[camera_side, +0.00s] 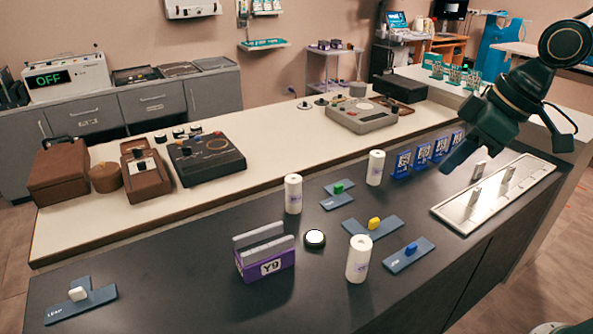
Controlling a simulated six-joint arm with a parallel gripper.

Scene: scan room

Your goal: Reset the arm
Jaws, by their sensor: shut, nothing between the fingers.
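My gripper (462,154) is at the right of the side view, at the end of my dark arm. Its dark fingers look closed together and hold nothing. It hangs above the dark counter (200,262), left of a metal plate (447,209) with several upright silver pieces. It appears apart from the counter and the things on it.
A purple Y9 holder (265,262) and a round white-topped button (315,238) sit mid-counter. Blue trays hold a green (338,187), yellow (374,223), blue (411,249) and white piece (78,294). Blue coded stands (403,164) line the back.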

